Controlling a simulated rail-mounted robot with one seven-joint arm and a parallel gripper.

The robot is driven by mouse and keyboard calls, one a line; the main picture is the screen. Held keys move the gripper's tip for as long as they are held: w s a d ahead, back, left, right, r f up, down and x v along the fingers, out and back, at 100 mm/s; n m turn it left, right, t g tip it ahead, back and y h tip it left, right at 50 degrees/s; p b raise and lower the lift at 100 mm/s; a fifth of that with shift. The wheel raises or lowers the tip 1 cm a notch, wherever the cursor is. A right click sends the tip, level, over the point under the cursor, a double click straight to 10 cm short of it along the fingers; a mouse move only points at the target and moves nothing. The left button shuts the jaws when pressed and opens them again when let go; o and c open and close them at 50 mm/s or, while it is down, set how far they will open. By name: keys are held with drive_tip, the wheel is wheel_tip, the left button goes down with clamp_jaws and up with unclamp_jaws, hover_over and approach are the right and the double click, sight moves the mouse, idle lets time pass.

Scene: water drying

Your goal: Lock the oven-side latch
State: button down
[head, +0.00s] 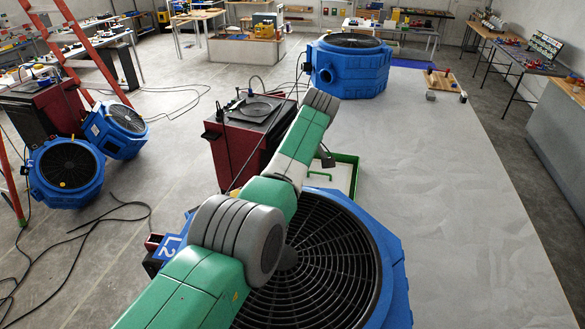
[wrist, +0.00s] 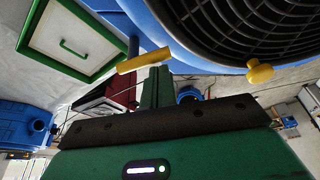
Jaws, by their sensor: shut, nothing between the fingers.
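In the wrist view a yellow bar-shaped latch (wrist: 144,60) lies slantwise at the edge of the big blue fan housing (wrist: 205,62). A yellow knob-like latch (wrist: 260,72) sits farther right on the same edge. I cannot tell which one is the oven-side latch. My gripper (wrist: 158,72) is shut and empty, its green fingers together. Its tips appear right beside the yellow bar; whether they touch is unclear. In the head view the blue fan (head: 395,270) lies with its dark grille up, and my arm hides its far left part and my gripper.
A red machine with a dark top (head: 250,130) stands behind the fan. A green-edged tray (head: 347,160) lies beside it, and a green-framed white panel (wrist: 75,38) shows in the wrist view. Another blue fan (head: 348,68) stands farther back.

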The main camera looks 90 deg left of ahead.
drive_tip(key=shift+w+d, duration=0.1)
drive_tip(key=shift+w, duration=0.05)
wheel_tip(320, 180, up, 12)
drive_tip(key=p, duration=0.1)
drive_tip(key=shift+f, duration=0.15)
idle(0.4)
idle(0.3)
